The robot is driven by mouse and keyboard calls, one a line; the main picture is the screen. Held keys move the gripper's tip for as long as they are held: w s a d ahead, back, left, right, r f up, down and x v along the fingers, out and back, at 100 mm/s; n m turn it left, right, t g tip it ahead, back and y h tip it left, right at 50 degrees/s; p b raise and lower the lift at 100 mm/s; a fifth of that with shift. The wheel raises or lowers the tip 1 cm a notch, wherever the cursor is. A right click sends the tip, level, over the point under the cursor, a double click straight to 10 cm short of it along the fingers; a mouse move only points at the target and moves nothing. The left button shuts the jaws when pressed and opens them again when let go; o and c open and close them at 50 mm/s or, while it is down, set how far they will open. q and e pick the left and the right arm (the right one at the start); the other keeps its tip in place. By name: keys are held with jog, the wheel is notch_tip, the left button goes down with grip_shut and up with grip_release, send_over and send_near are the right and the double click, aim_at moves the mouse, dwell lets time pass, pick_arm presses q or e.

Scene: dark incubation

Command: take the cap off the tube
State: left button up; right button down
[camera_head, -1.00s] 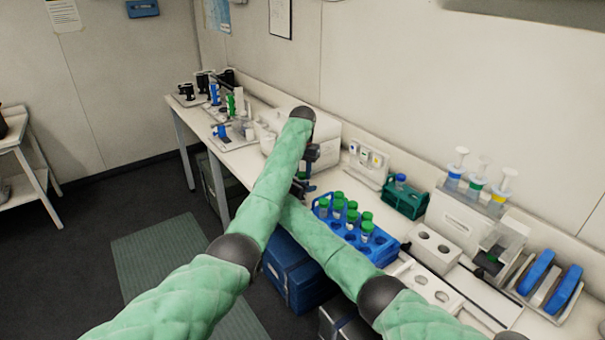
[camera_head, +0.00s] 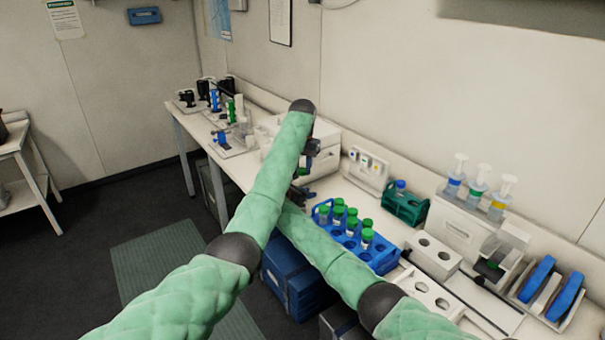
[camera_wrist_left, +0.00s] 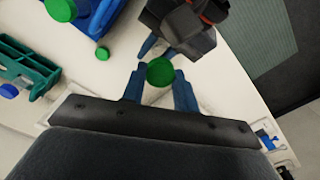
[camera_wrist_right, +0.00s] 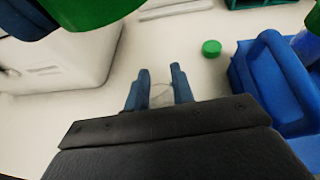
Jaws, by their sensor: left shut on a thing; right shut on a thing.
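My left gripper (camera_wrist_left: 158,90) is shut on a green cap (camera_wrist_left: 160,72), which shows between its blue fingertips in the left wrist view. My right gripper (camera_wrist_right: 158,90) is shut on a clear tube (camera_wrist_right: 160,97); no cap shows on it in the right wrist view. A large green shape (camera_wrist_right: 85,12), apparently the held cap close to the camera, fills the upper left there, apart from the tube. In the head view, my left gripper (camera_head: 308,152) is above my right gripper (camera_head: 300,192), with a gap between. Another green cap (camera_wrist_right: 211,48) lies loose on the bench.
A blue rack (camera_head: 378,262) with several green-capped tubes stands right of the grippers. Behind it are a teal rack (camera_head: 405,207) with a blue-capped tube and a white block (camera_head: 433,256). A white machine (camera_head: 328,142) stands behind my grippers.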

jog(key=c, duration=1.1)
grip_release()
jog(key=shift+a, duration=0.1)
